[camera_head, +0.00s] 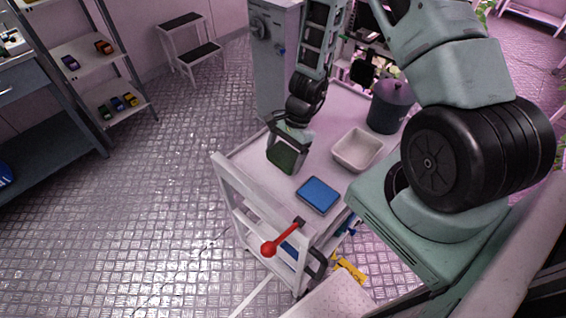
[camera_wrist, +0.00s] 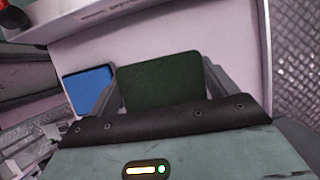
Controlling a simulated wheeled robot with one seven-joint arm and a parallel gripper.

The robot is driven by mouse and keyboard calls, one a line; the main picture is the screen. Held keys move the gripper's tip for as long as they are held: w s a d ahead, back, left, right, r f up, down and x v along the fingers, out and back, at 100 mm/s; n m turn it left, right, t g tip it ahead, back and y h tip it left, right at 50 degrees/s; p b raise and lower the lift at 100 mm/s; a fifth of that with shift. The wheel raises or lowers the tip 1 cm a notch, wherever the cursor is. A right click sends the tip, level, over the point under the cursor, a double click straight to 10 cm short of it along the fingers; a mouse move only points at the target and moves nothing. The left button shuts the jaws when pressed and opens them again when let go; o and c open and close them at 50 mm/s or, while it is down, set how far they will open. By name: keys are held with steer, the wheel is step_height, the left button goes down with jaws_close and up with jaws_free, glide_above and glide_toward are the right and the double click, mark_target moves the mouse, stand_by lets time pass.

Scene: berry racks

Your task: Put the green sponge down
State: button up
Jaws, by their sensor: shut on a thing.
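The dark green sponge (camera_head: 286,155) is a flat block held between the fingers of my gripper (camera_head: 288,145), over the top of the pale cart. In the wrist view the green sponge (camera_wrist: 160,84) fills the space between the fingers, and its broad face shows. My gripper is shut on it. The cart top (camera_head: 253,160) lies below. I cannot tell whether the sponge's lower edge touches the cart top.
A blue block (camera_head: 318,194) lies on the cart to the right and nearer, also in the wrist view (camera_wrist: 90,88). A white tray (camera_head: 358,149) and a dark lidded pot (camera_head: 391,105) stand farther right. The cart's left strip is clear.

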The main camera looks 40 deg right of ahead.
mark_target(284, 164)
steer(key=shift+f+p, duration=0.35)
steer(key=shift+f, duration=1.8)
steer(key=shift+f, duration=0.15)
steer(key=o, duration=1.1)
steer(key=shift+o, duration=0.2)
